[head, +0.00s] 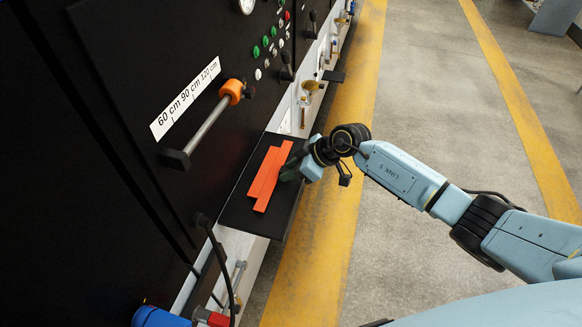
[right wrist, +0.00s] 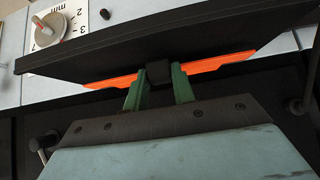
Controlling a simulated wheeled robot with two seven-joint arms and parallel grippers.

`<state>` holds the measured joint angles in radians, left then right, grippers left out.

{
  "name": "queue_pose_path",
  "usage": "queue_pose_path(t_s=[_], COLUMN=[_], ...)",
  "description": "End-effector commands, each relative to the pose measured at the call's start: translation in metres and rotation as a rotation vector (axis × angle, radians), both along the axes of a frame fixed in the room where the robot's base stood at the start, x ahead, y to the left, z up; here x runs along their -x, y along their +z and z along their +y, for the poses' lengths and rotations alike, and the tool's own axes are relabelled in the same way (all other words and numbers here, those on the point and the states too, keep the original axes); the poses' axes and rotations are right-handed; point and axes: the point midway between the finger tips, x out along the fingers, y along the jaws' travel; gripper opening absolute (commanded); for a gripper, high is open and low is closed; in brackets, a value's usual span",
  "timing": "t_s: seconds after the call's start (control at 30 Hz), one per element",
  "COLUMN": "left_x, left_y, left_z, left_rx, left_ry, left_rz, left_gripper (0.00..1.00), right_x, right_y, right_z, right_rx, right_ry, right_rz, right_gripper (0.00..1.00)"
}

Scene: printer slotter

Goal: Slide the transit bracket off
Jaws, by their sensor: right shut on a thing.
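The transit bracket (head: 267,178) appears to be the orange piece, long and flat with stepped edges, lying along the black shelf (head: 241,213) on the machine's front. My right gripper (head: 291,166) reaches it from the right in the head view. In the right wrist view, its green fingers (right wrist: 159,88) close around a small black block (right wrist: 158,72) at the middle of the orange strip (right wrist: 215,64). The block looks like part of the bracket, but its join is hidden. The fingers hide part of the bracket's edge. My left gripper is out of view.
The black panel carries an orange slider (head: 232,91) on a rod beside a centimetre scale (head: 186,98). Green buttons (head: 257,51) and levers sit farther up. A black hose (head: 219,252) hangs below the shelf. A dial (right wrist: 45,30) shows in the wrist view.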

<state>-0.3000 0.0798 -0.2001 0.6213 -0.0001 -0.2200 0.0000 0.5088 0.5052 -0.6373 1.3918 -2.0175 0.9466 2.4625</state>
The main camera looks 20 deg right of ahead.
Motion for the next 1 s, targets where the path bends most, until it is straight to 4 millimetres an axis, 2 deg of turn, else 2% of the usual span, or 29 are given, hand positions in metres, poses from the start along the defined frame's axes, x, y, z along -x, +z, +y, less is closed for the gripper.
queue_pose_path(t_s=[0.57, 0.6, 0.73, 0.77, 1.0], left_x=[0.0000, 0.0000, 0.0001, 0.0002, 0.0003], left_y=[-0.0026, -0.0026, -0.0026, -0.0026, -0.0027], left_z=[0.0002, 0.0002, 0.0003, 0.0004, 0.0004], left_rx=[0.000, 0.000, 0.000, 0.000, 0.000], left_ry=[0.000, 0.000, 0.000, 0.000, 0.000], left_rz=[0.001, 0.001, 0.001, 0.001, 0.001], left_gripper=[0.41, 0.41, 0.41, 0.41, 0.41], right_x=[-0.0002, -0.0002, -0.0001, -0.0001, 0.0006], right_y=[-0.0087, -0.0087, -0.0089, -0.0089, -0.0098], right_z=[0.0006, 0.0006, 0.0005, 0.0005, 0.0001], right_rx=[-0.001, -0.001, -0.002, -0.002, 0.000], right_ry=[0.001, 0.001, 0.000, 0.000, 0.001], right_rz=[-0.002, -0.002, -0.001, -0.001, 0.001], right_gripper=[0.02, 0.30, 0.47, 0.51, 0.51])
